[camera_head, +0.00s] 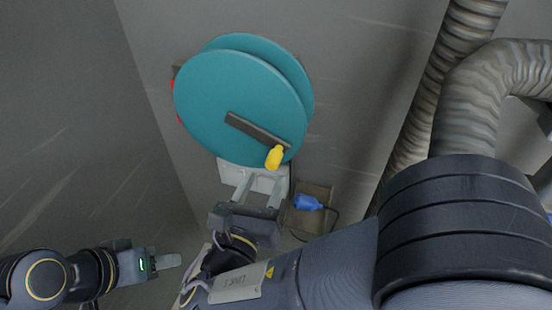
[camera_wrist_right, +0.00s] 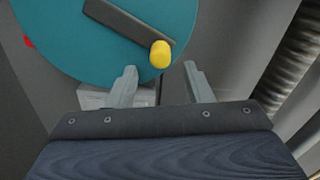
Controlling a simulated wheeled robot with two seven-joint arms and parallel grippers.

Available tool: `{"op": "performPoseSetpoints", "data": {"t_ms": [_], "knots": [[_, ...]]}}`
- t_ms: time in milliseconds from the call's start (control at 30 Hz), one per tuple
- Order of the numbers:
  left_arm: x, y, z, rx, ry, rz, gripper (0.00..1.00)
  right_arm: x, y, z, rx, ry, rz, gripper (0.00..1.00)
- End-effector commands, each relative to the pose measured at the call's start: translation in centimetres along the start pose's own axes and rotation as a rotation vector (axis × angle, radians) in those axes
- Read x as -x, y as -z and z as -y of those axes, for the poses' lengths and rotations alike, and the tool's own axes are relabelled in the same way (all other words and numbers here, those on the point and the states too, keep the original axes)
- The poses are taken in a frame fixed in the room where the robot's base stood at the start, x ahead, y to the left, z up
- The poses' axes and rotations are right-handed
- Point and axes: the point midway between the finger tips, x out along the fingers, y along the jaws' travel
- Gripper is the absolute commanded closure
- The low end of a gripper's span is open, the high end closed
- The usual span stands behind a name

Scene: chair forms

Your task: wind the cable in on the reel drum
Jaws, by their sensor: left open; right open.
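The teal reel drum (camera_head: 215,95) is mounted on the grey wall, with two round discs. A dark crank arm (camera_head: 256,130) lies across its front disc and ends in a yellow handle (camera_head: 274,158) at the lower right. My right gripper (camera_head: 262,188) is open just below the handle. In the right wrist view the yellow handle (camera_wrist_right: 160,54) shows beyond and between the open fingers (camera_wrist_right: 158,82), apart from them. My left gripper (camera_head: 172,261) is at the lower left, away from the drum. The wound cable is not clearly visible on the drum.
A blue plug (camera_head: 308,202) with a dark cord sits by a brownish plate (camera_head: 318,192) below right of the drum. Ribbed ducts (camera_head: 470,95) run down the right side. The wall left of the drum is clear.

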Motion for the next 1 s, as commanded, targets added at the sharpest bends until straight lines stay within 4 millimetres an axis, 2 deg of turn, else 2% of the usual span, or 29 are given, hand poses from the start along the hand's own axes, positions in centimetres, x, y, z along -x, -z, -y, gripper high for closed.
{"op": "performPoseSetpoints", "data": {"t_ms": [400, 567, 800, 833, 1000], "knots": [[-0.1, -0.1, 0.1, 0.0, 0.0, 0.0, 0.54, -6.2, 0.0, 0.1, -0.001, 0.004, -0.002, 0.54], [-0.2, -0.1, 0.1, 0.0, 0.0, 0.0, 0.54, -7.2, 0.0, 0.1, 0.0, 0.003, -0.002, 0.54], [-0.2, -0.1, 0.1, 0.0, 0.0, 0.0, 0.54, -7.3, 0.0, 0.1, -0.001, 0.002, -0.002, 0.54], [-0.2, -0.1, 0.1, 0.0, 0.0, 0.0, 0.54, -7.3, 0.0, 0.1, -0.001, 0.002, -0.002, 0.55], [-0.2, -0.1, 0.1, 0.0, 0.0, 0.0, 0.54, -7.3, 0.0, 0.1, -0.001, 0.002, -0.002, 0.78]]}}
